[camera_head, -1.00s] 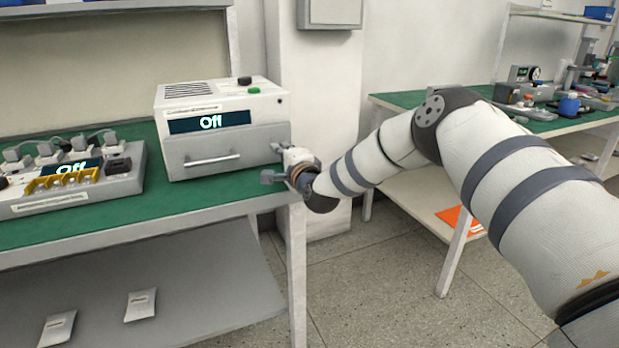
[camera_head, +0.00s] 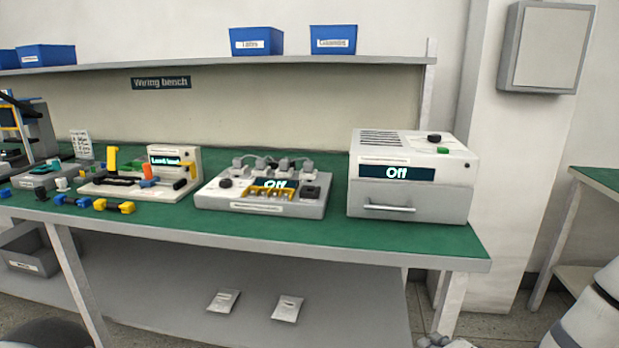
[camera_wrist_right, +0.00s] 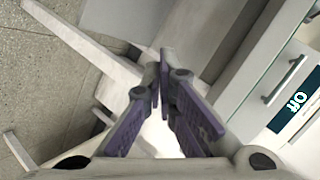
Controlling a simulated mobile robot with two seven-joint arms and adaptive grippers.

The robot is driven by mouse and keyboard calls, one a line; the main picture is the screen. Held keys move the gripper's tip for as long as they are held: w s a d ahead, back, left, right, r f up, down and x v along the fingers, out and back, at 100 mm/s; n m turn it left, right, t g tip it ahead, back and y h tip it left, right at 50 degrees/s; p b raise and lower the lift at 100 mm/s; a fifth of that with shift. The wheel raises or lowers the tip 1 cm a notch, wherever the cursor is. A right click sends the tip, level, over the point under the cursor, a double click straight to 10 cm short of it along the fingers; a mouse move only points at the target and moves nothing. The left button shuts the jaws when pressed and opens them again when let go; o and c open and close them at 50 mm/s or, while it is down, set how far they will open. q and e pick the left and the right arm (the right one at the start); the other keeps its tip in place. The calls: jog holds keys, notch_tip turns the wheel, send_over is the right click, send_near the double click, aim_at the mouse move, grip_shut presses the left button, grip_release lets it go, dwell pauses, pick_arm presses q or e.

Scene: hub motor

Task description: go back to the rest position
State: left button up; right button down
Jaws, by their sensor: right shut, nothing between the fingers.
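My right gripper (camera_head: 445,341) barely shows at the bottom edge of the head view, below the front right corner of the bench. In the right wrist view its purple fingers (camera_wrist_right: 163,78) meet at the tips and hold nothing. Part of my right arm (camera_head: 590,315) shows at the lower right of the head view. My left gripper is not in view.
The green-topped wiring bench (camera_head: 340,234) carries a white drawer unit (camera_head: 410,203) reading "Off", a charger-like box (camera_head: 262,207) reading "Off", and a small fixture (camera_head: 140,183). Two packets (camera_head: 287,308) lie on the lower shelf. A second bench (camera_head: 597,178) stands at right.

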jog(key=s+a+f+n+g+y+p, duration=0.1)
jog(key=s+a+f+n+g, duration=0.25)
jog(key=s, duration=0.35)
jog(key=s+a+f+n+g, duration=0.2)
jog(key=s+f, duration=0.2)
jog(key=s, duration=0.4)
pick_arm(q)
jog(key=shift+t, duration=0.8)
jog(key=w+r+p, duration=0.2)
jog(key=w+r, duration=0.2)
pick_arm(e)
jog(key=s+d+n+g+h, duration=0.1)
jog(key=s+n+g, duration=0.6)
jog(key=s, duration=2.2)
jog(key=shift+s+d+f+n+g, duration=0.15)
jog(key=shift+s+f+n+g, duration=0.2)
jog(key=shift+g, duration=0.6)
